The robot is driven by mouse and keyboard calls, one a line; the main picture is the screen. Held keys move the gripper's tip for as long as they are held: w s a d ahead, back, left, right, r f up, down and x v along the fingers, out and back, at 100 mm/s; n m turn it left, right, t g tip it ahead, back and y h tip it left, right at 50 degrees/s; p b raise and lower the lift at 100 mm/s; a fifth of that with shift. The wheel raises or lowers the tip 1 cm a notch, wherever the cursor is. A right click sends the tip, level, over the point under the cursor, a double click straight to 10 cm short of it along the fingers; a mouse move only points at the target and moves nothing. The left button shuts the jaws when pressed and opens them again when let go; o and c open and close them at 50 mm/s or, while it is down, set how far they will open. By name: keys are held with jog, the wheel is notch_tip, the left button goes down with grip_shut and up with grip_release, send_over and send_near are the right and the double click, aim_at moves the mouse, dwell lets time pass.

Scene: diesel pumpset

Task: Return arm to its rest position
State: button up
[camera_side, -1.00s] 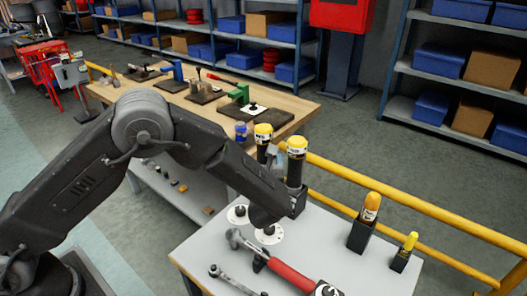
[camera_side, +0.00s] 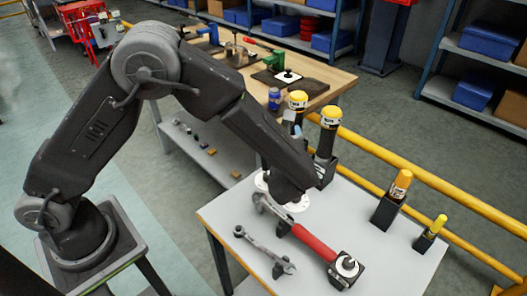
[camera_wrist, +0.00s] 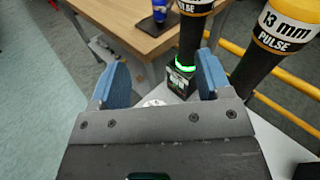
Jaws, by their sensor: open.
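My gripper (camera_wrist: 160,80) is open in the wrist view, its two blue fingers apart with nothing held between them. Beyond the fingers stands a black holder (camera_wrist: 181,82) with a green lit ring, carrying a yellow-and-black tool (camera_wrist: 193,30). A second such tool (camera_wrist: 270,42), marked 13 mm PULSE, stands at the right. In the side view my arm is bent, with its wrist end low over the grey table (camera_side: 375,250), close to the left of the two tools (camera_side: 298,102) (camera_side: 329,130). The arm largely hides the gripper there.
A red-handled wrench (camera_side: 312,243) and a smaller wrench (camera_side: 262,250) lie on the grey table. Two yellow-topped tools in black holders (camera_side: 391,200) (camera_side: 431,234) stand at its right. A yellow rail (camera_side: 450,202) runs behind. A wooden workbench (camera_side: 325,82) stands beyond.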

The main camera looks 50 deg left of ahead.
jog(key=s+a+r+n+g+h, duration=0.1)
jog(key=s+a+r+n+g, duration=0.3)
jog(key=s+a+n, duration=0.15)
jog(key=s+a+r+n+g+h, duration=0.2)
jog(key=s+a+r+n+g, duration=0.2)
jog(key=s+n, duration=0.3)
jog(key=s+d+r+n+t+h, duration=0.1)
jog(key=s+d+r+n+h, duration=0.1)
jog(key=s+n+h, duration=0.2)
jog(key=s+d+r+n+h, duration=0.1)
jog(key=s+r+n+h, duration=0.2)
jog(key=s+n, duration=0.6)
jog(key=shift+s+d+t+h, duration=0.15)
jog(key=shift+d+t+h, duration=0.25)
jog(key=shift+h, duration=0.7)
jog(key=shift+r, duration=0.15)
jog(key=shift+c, duration=0.5)
